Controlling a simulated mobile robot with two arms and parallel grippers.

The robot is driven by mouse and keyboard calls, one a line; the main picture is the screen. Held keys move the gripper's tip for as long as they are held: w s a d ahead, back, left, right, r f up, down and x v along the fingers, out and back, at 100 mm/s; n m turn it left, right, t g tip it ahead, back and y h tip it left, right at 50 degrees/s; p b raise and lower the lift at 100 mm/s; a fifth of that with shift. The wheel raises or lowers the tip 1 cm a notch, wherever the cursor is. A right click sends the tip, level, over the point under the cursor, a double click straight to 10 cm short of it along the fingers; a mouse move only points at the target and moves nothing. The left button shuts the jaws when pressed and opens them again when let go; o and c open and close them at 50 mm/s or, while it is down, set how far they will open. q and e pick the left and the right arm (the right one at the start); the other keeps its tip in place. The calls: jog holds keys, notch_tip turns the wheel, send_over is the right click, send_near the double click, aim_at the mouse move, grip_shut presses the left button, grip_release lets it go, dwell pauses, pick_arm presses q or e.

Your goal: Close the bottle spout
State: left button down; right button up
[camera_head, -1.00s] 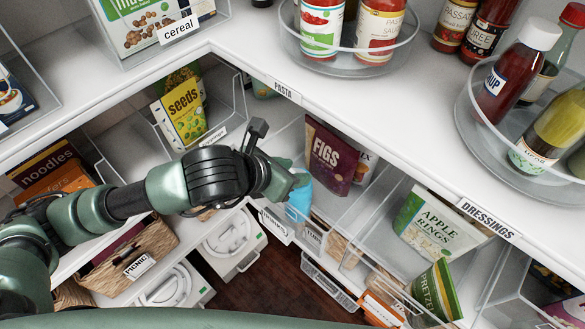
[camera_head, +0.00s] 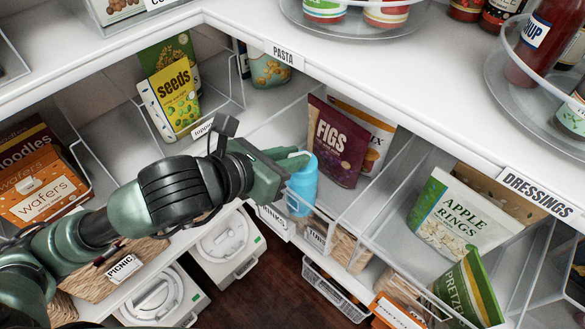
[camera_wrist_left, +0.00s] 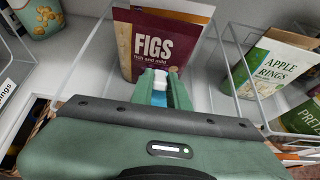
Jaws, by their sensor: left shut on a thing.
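A light blue bottle (camera_head: 302,190) stands in a clear bin on the lower shelf, in front of the purple figs bag. My left gripper (camera_head: 297,160) reaches in from the left and is at the top of the bottle. In the left wrist view, its green fingers (camera_wrist_left: 160,88) are on either side of the bottle's white spout (camera_wrist_left: 160,77), with a little blue below. The gripper is shut on this top part. The fingers hide much of the spout, so its exact position cannot be told. My right gripper is not in view.
The figs bag (camera_head: 337,142) stands close behind the bottle, also in the wrist view (camera_wrist_left: 165,42). Clear bin walls surround it, with an apple rings bag (camera_head: 458,213) to the right. The white upper shelf edge (camera_head: 400,115) runs above. A seeds bag (camera_head: 175,97) stands at left.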

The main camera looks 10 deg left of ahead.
pick_arm(q)
jog(key=shift+s+f, duration=0.1)
jog(key=shift+s, duration=0.15)
jog(key=shift+s+d+f+t+h, duration=0.1)
jog(key=shift+d+t+h, duration=0.1)
jog(key=shift+t+h, duration=0.3)
jog(key=shift+r, duration=0.2)
dwell(0.6)
jog(key=c, duration=1.4)
grip_release()
jog(key=shift+o, duration=0.2)
jog(key=shift+p, duration=0.3)
